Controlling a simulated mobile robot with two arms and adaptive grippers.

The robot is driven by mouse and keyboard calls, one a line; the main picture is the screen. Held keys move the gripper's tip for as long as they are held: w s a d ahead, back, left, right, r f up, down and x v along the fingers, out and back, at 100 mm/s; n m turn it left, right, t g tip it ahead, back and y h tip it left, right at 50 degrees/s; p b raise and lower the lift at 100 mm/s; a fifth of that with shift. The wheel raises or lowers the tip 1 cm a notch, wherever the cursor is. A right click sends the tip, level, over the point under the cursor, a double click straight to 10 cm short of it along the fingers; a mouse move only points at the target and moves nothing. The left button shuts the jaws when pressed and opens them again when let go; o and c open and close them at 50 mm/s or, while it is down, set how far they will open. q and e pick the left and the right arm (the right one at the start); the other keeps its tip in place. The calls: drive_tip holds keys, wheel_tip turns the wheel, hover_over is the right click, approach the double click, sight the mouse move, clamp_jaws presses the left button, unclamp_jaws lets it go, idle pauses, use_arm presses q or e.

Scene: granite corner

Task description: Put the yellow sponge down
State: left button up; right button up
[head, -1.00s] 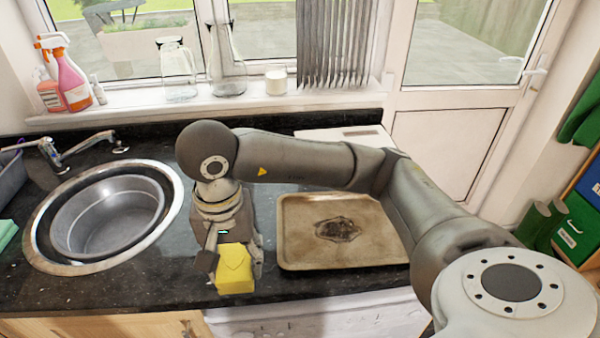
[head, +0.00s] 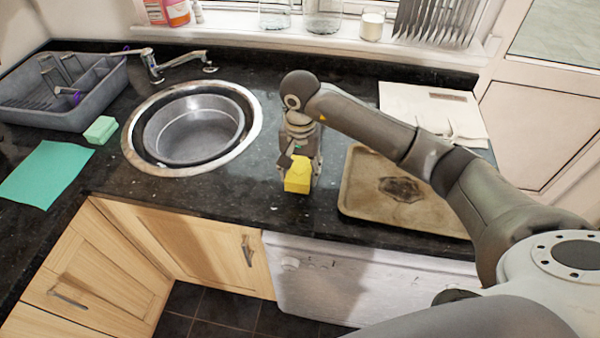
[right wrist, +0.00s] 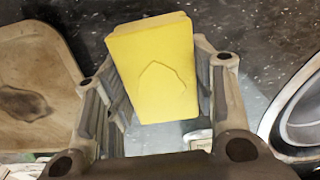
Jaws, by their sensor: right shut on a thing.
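The yellow sponge (head: 298,175) is between the fingers of my right gripper (head: 300,172), over the dark granite counter between the sink and the baking tray. In the right wrist view the sponge (right wrist: 155,70) sits between both fingers of the right gripper (right wrist: 160,85), which is shut on it. I cannot tell whether the sponge's underside touches the counter. My left gripper is not in view.
The round sink (head: 250,128) is left of the sponge. A stained baking tray (head: 352,207) is to the right, with a pale board (head: 425,103) behind it. A green sponge (head: 100,130), teal cloth (head: 45,173) and grey dish rack (head: 98,103) are at the left.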

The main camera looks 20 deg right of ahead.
sight(300, 178)
drive_tip(key=shift+w+d+f, duration=0.1)
drive_tip(key=shift+w+f, duration=0.25)
drive_tip(key=shift+f, duration=0.1)
drive_tip(key=shift+f+p, duration=0.95)
drive_tip(key=shift+p, duration=0.1)
drive_tip(key=shift+f, duration=0.5)
drive_tip(key=shift+f, duration=0.1)
drive_tip(key=shift+f, duration=0.15)
drive_tip(key=o, duration=0.9)
drive_tip(key=shift+c, duration=0.2)
